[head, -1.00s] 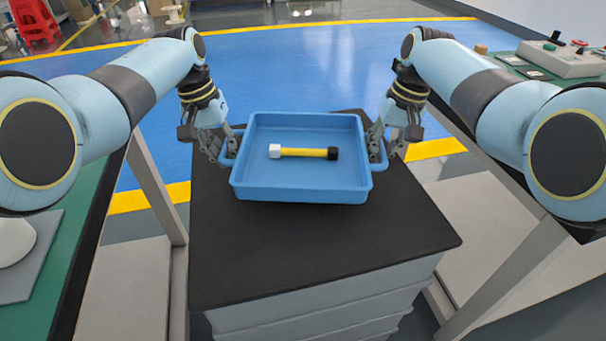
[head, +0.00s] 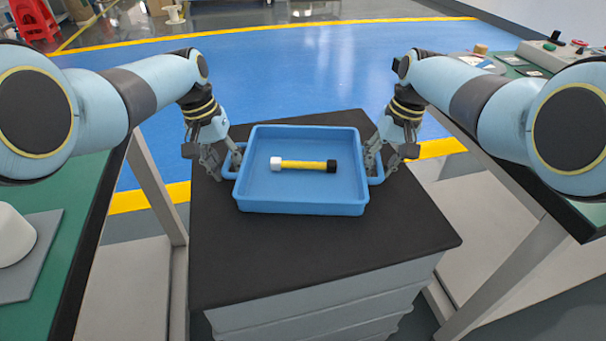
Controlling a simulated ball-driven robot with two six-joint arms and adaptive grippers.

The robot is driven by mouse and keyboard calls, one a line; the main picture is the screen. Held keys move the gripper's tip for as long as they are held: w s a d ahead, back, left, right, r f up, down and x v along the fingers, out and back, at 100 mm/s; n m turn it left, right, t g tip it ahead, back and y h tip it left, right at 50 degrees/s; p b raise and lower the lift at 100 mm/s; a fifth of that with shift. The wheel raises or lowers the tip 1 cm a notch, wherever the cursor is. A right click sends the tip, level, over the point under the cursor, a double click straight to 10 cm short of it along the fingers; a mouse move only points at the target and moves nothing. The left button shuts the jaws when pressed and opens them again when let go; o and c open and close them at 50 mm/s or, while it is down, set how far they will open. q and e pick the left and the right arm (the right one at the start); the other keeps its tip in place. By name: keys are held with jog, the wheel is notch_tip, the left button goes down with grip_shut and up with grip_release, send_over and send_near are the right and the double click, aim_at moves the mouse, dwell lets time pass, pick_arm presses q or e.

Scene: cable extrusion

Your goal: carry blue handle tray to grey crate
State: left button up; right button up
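The blue tray (head: 300,207) with a blue side handle at each end sits level over the black top of the grey crate (head: 320,235), towards its far side, and appears to rest on it. A bar (head: 304,166) with a yellow middle, a white end and a black end lies in the tray. My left gripper (head: 226,164) is at the left handle and looks shut on it. My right gripper (head: 376,165) is at the right handle and looks shut on it. The fingers partly hide both handles.
A green-topped table (head: 85,215) with a grey plate (head: 35,265) and a white object stands at the left. Another table at the right carries a control box (head: 555,55). The crate's near part is bare. Blue floor with yellow lines lies beyond.

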pick_arm(q)
jog(key=shift+d, duration=0.15)
pick_arm(e)
jog(key=shift+a, duration=0.15)
pick_arm(q)
jog(key=shift+r, duration=0.2)
pick_arm(e)
jog(key=shift+r, duration=0.1)
pick_arm(q)
notch_tip(320, 180, up, 11)
jog(key=a, duration=0.2)
jog(key=shift+a+r, duration=0.15)
pick_arm(e)
notch_tip(320, 180, up, 12)
jog(key=d, duration=0.2)
jog(key=shift+f, duration=0.2)
jog(key=shift+s+d, duration=0.15)
